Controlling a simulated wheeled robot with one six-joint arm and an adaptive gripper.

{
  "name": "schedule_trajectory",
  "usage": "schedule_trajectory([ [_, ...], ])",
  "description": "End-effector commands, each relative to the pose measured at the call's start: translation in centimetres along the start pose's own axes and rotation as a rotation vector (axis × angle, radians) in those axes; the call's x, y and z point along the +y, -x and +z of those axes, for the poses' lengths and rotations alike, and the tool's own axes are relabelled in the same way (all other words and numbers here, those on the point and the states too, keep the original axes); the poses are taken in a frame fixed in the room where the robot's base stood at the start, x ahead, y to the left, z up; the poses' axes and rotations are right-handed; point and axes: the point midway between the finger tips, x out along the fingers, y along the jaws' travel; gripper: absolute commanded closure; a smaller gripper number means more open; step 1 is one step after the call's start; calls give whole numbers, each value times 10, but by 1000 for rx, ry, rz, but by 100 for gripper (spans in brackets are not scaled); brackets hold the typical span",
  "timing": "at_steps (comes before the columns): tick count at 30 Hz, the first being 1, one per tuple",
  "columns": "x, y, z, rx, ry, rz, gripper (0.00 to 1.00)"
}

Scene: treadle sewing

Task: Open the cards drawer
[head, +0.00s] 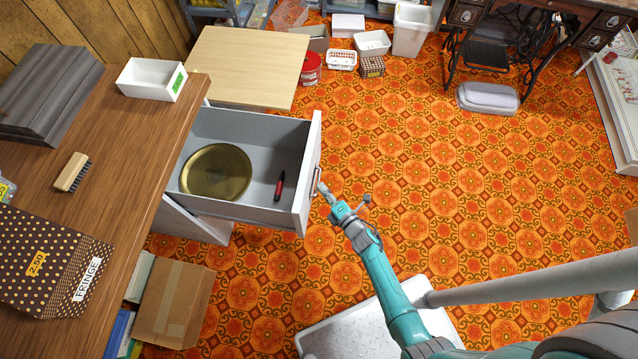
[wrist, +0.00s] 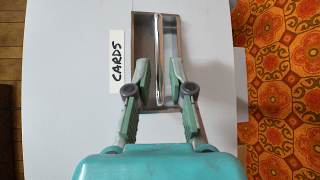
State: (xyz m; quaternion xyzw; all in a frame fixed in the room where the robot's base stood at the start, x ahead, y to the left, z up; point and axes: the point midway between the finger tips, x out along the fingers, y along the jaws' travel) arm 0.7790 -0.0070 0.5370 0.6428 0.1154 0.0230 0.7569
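The cards drawer (head: 250,206) is pulled out from the grey cabinet under the wooden counter. A round brass-coloured dish (head: 215,172) and a small red item (head: 279,186) lie inside. The drawer's metal bar handle (wrist: 159,50) is in the wrist view beside the "CARDS" label (wrist: 117,64). My gripper (wrist: 160,68) is at the handle with its fingers apart, one on each side of the bar, and a gap shows on both sides. In the head view my gripper (head: 323,188) is close to the drawer front; contact cannot be told there.
The counter (head: 120,170) holds a white box (head: 152,79), a brush (head: 73,172) and a dotted "FRINGE" bag (head: 50,262). A cardboard box (head: 172,303) stands on the floor below the drawer. Patterned floor (head: 440,200) right of the drawer is mostly clear.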

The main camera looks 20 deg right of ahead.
Motion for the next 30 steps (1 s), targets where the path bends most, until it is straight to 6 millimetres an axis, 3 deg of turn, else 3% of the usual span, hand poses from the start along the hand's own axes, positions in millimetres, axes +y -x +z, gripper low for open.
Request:
schedule_trajectory([
  [6,-1,44,1,-3,0,-2,79],
  [12,0,70,1,-3,-1,-1,79],
  [30,0,78,0,0,0,0,79],
])
